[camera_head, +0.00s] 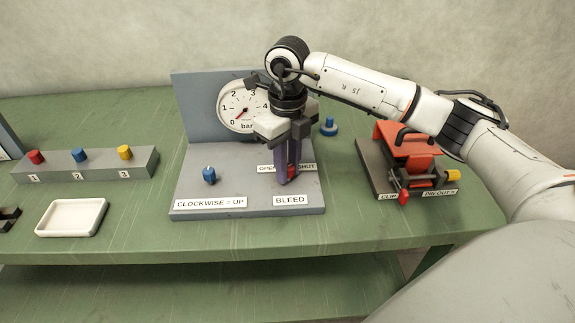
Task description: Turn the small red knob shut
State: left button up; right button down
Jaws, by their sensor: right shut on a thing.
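The small red knob (291,171) stands on the grey panel (241,196), behind the BLEED label and in front of the OPEN/SHUT label. My right gripper (290,175) points down over it and is shut on it. The fingers hide most of the knob, so I cannot tell which way it points. The OPEN/SHUT label (305,167) is partly covered by the fingers. A round gauge (241,108) marked in bar stands behind, partly covered by the gripper; its needle is near the low end. My left gripper is not in view.
A blue knob (209,175) sits left on the same panel. A blue spool-like piece (328,127) stands behind right. A red clamp fixture (408,150) is at right, under my right arm. A button block (85,165) and white tray (72,217) are at left.

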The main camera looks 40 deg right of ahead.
jog(key=shift+r+m, duration=0.1)
jog(key=shift+m, duration=0.9)
jog(key=c, duration=1.6)
grip_release()
notch_tip(320, 180, up, 10)
jog(key=shift+r, duration=0.15)
